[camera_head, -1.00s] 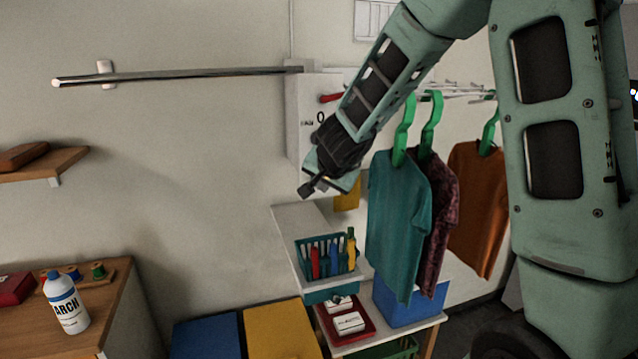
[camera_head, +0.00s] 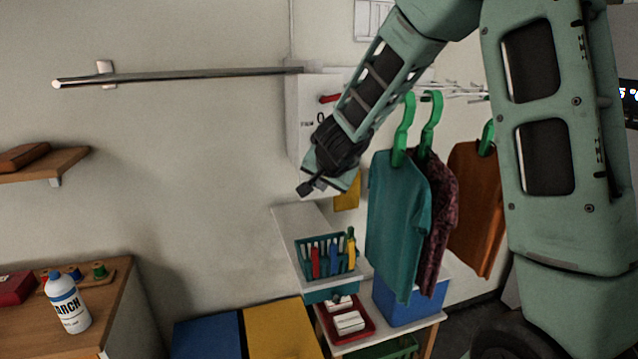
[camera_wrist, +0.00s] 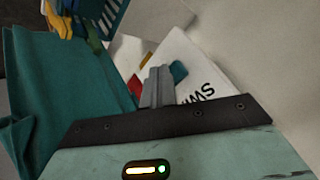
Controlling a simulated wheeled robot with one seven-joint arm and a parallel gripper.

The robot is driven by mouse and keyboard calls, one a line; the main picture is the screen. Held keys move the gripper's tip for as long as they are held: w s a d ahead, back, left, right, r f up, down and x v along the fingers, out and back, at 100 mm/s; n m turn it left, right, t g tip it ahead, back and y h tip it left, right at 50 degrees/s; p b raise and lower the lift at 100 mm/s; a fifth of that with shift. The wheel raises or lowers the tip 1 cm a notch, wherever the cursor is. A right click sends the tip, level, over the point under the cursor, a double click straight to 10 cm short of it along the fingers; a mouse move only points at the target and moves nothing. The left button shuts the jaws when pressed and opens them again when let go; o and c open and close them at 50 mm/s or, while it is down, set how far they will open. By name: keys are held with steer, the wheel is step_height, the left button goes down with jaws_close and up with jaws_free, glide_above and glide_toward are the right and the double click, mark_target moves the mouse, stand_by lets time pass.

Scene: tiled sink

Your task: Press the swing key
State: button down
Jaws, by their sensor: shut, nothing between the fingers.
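A white box (camera_head: 305,105) is mounted on the wall at the end of the metal rail, with a red handle (camera_head: 330,98) on it and partly legible lettering. In the wrist view, the white box face (camera_wrist: 200,75) carries upside-down letters that begin "SW". A small teal block (camera_wrist: 178,71), possibly the swing key, shows just right of my fingertips; I cannot tell whether they touch. My gripper (camera_head: 306,188) is shut and empty in front of the box's lower part. Its closed grey fingers (camera_wrist: 158,75) point at the box in the wrist view and hide part of it.
A teal shirt (camera_head: 398,220) and other shirts hang on green hangers close to the right of my gripper. A basket of pegs (camera_head: 327,258) stands on the shelf below.

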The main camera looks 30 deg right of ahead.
steer(key=shift+w+d, duration=0.15)
steer(key=shift+w, duration=0.4)
stand_by(0.4)
steer(key=shift+s, duration=0.1)
steer(key=shift+s+a, duration=0.3)
steer(key=shift+s, duration=0.6)
steer(key=s, duration=0.2)
steer(key=s+a, duration=0.1)
steer(key=s, duration=0.2)
steer(key=shift+s+a+b, duration=0.3)
steer(key=shift+s+b, duration=0.05)
